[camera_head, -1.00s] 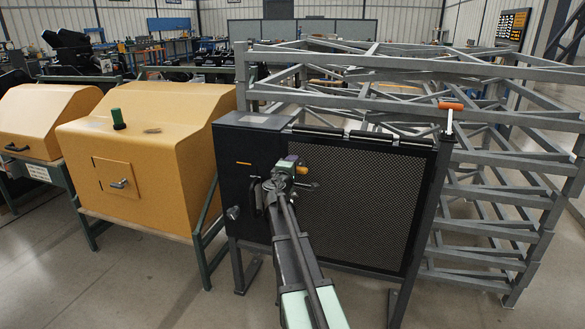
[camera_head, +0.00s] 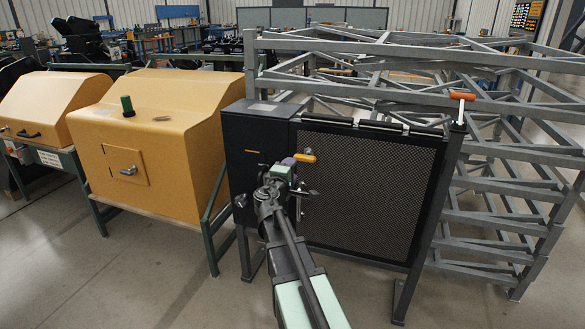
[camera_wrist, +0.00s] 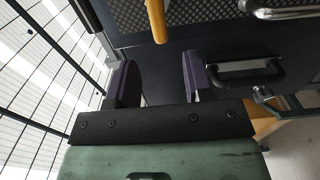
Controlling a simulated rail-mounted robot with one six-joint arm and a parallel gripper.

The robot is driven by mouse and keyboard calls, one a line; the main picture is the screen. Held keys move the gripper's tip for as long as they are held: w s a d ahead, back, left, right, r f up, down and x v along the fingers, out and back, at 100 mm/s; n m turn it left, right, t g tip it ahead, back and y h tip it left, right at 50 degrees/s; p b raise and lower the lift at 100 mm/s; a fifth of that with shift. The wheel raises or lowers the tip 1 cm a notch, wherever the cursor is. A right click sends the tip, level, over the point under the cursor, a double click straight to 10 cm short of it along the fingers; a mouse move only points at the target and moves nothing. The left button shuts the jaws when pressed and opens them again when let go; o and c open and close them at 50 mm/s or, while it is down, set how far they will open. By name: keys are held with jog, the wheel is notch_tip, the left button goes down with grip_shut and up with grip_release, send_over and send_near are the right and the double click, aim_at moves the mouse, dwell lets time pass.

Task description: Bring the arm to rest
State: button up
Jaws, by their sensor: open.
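My gripper (camera_head: 281,168) is in front of the black cabinet (camera_head: 248,135), close to where its solid left part meets the mesh panel (camera_head: 365,190). In the wrist view the two dark purple fingers of my gripper (camera_wrist: 157,75) stand wide apart, with nothing between them. An orange-yellow lever (camera_head: 303,157) shows just right of my gripper. In the wrist view a yellow-orange bar (camera_wrist: 156,20) lies beyond the fingertips, apart from them. A black handle (camera_wrist: 245,72) is to the right of the fingers. My arm hides part of the cabinet front in the head view.
An orange-handled lever (camera_head: 462,97) stands at the cabinet's top right. A grey metal frame rack (camera_head: 500,216) is behind and right. Two yellow machine covers (camera_head: 160,140) stand left on green legs. The floor (camera_head: 150,275) at front left is clear.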

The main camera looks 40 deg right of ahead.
jog(key=s+a+f+m+g+y, duration=0.4)
jog(key=s+f+m+g, duration=0.3)
jog(key=s+f+m, duration=0.15)
jog(key=s+a+f+g+y, duration=0.1)
jog(key=s+a+f+y, duration=0.25)
jog(key=a, duration=0.55)
jog(key=s+a+f+g+y, duration=0.15)
jog(key=s+a+y, duration=0.25)
jog(key=a, duration=0.5)
jog(key=s+a+f+g+y, duration=0.1)
jog(key=s+a+f+y, duration=0.25)
jog(key=a, duration=0.55)
notch_tip(320, 180, up, 25)
jog(key=a+n+p, duration=0.1)
jog(key=a+p, duration=0.1)
jog(key=p, duration=2.3)
jog(key=shift+w+r, duration=0.15)
jog(key=shift+w, duration=0.05)
